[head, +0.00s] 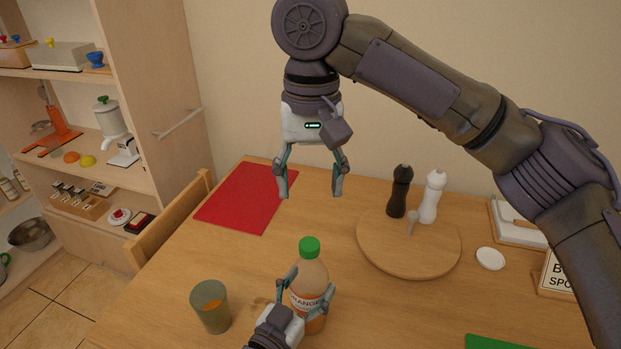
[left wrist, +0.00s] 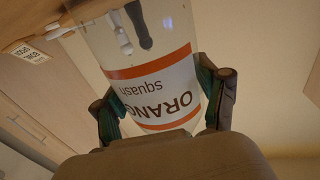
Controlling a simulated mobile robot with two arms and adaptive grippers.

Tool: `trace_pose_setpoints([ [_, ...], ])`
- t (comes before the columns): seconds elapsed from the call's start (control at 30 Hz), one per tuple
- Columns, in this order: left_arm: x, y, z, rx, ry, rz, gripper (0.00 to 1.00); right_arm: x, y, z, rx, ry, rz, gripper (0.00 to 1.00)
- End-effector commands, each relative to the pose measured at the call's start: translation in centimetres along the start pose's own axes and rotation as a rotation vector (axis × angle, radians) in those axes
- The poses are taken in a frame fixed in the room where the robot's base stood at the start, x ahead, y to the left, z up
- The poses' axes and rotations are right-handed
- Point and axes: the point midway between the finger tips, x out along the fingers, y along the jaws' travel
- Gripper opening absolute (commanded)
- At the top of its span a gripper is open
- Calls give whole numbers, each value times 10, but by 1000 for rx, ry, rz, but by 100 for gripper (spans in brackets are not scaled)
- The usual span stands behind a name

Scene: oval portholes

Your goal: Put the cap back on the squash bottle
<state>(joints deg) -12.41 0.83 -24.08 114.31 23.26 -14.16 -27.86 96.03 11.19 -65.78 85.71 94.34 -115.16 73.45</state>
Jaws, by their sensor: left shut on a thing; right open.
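The squash bottle (head: 312,275) stands upright on the table, clear with an orange-edged label that reads ORANGE. The green cap (head: 309,247) sits on top of its neck; I cannot tell how tightly. My left gripper (head: 309,288) is shut around the bottle's body, one finger on each side of the label. In the left wrist view the bottle (left wrist: 150,75) fills the space between the fingers, and the cap is out of sight. My right gripper (head: 311,193) is open and empty, pointing down in the air above the cap and apart from it.
A glass (head: 210,306) with some orange drink stands left of the bottle. A round wooden board (head: 385,255) with dark and white mills is to the right, beside a small white disc (head: 490,258). A red mat (head: 247,197) lies at the back left.

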Motion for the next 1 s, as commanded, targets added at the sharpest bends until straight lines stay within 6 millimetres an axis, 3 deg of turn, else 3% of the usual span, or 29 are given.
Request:
trace_pose_setpoints([
  [0.03,0,0,1,2,-3,0,0,0,0,0,0,0,0,64],
  [0.07,0,0,1,2,-3,0,76,0,0,0,0,0,0,64],
  [0.2,0,0,1,1,-3,0,99,0,0,0,0,0,0,64],
  [0.67,-8,0,1,1,-2,0,100,0,0,0,0,0,0,64],
  [1.0,-76,0,1,3,-5,2,100,0,0,0,0,1,0,64],
])
